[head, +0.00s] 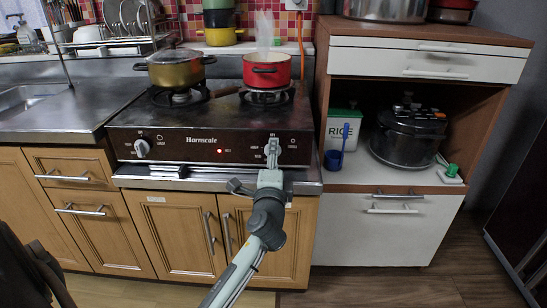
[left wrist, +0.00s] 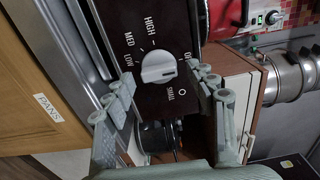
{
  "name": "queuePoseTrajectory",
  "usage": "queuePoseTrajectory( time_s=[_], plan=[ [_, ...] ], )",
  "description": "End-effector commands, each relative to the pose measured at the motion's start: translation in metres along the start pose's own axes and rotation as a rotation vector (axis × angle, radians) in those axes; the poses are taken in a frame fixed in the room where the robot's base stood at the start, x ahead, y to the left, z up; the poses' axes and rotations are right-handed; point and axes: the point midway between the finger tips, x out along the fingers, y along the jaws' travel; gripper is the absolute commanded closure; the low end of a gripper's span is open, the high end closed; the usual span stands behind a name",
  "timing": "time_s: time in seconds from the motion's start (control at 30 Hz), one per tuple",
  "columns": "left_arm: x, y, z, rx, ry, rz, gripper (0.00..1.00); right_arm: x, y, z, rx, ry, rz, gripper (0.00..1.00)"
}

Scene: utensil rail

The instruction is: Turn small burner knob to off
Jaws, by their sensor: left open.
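The small burner knob (left wrist: 158,67) is pale grey and round with a raised grip. In the left wrist view it sits on the dark stove panel among HIGH, MED, LOW and OFF marks, with SMALL printed beside it. Where its pointer stands is hard to tell. My left gripper (head: 272,150) is at the right side of the stove front, largely hiding this knob in the head view. In the left wrist view the left gripper (left wrist: 163,88) is open, its fingers apart on either side of the knob; contact is not visible. My right gripper is not in view.
A second knob (head: 142,148) is on the panel's left. A red pot (head: 267,72) with steam above it and a lidded brass pot (head: 175,69) stand on the stove (head: 200,115). A red light (head: 220,151) glows on the panel. A cabinet (head: 425,53) stands to the right.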

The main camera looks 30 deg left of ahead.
Motion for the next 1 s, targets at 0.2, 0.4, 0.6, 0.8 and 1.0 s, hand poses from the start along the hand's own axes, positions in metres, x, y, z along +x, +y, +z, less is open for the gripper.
queuePoseTrajectory(
  time_s=[0.2, 0.4, 0.6, 0.8, 1.0],
  plan=[
    [-0.041, 0.002, 0.0, -0.002, 0.0, 0.005, 0.43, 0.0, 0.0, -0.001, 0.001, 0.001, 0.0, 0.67],
    [-0.083, 0.002, 0.0, -0.002, 0.0, 0.006, 0.43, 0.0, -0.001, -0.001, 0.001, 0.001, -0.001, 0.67],
    [-0.108, 0.002, 0.0, 0.0, 0.0, 0.004, 0.43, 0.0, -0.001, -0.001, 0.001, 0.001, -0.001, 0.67],
    [-0.114, 0.0, 0.0, 0.0, 0.0, 0.001, 0.43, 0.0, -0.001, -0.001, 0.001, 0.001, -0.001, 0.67],
    [-0.114, 0.0, 0.0, 0.0, 0.0, 0.001, 0.43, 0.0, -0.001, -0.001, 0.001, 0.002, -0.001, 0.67]
  ],
)
